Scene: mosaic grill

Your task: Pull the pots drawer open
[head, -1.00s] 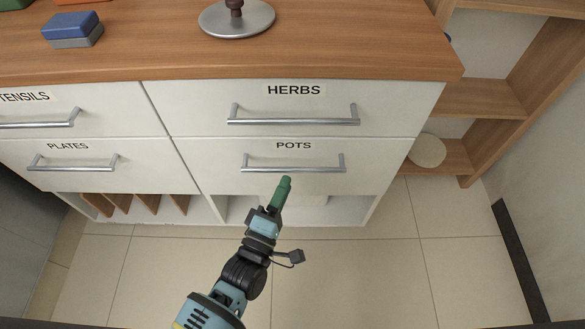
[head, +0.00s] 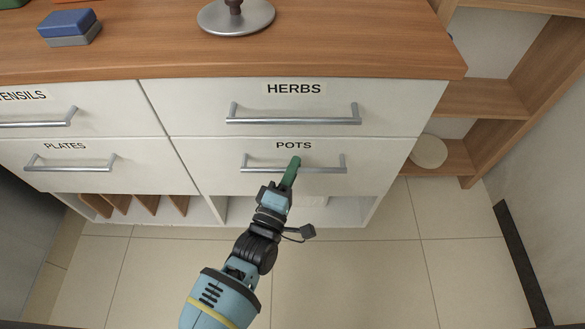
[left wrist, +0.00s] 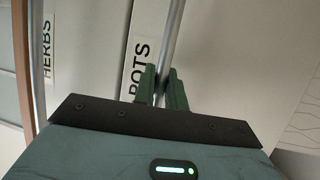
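The pots drawer (head: 215,180) is a white front under the herbs drawer, labelled POTS (head: 293,145). It looks flush with the cabinet. Its grey bar handle (head: 325,170) runs across the front. My left gripper (head: 294,164) reaches up from below, with its green fingers at the middle of this bar. In the left wrist view the handle (left wrist: 171,35) passes between the two green fingers (left wrist: 163,78), which sit close on either side of it and look shut on it. The label also shows there (left wrist: 138,55). My right gripper is not in view.
The herbs drawer handle (head: 292,120) is just above. The plates drawer (head: 110,180) is to the left. A wooden countertop (head: 330,50) carries a blue block and a round metal base. Open wooden shelves (head: 485,100) stand right. The tiled floor (head: 350,270) in front is clear.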

